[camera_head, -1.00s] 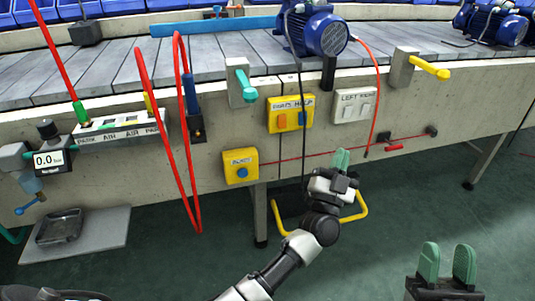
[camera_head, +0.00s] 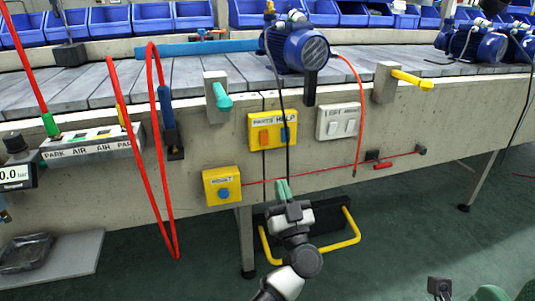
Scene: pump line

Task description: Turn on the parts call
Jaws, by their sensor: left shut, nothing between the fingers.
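The yellow switch box (camera_head: 273,118) on the concrete front of the line is lettered PARTS HELP. An orange rocker (camera_head: 264,138) sits under PARTS, and a blue rocker (camera_head: 286,134) sits under HELP. A dark cable hangs down over the box on the blue rocker's side. My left gripper (camera_head: 283,188) is below the box, apart from it, with its green fingertips together and pointing up, and empty. My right gripper (camera_head: 509,293) is at the bottom right corner, cut off by the frame, its green fingers apart.
A white two-rocker panel (camera_head: 340,121) is right of the box. A yellow box with a blue button (camera_head: 222,186) is lower left, with a red cord (camera_head: 320,171) running right from it. A teal lever (camera_head: 221,97) and a blue motor (camera_head: 296,50) are above.

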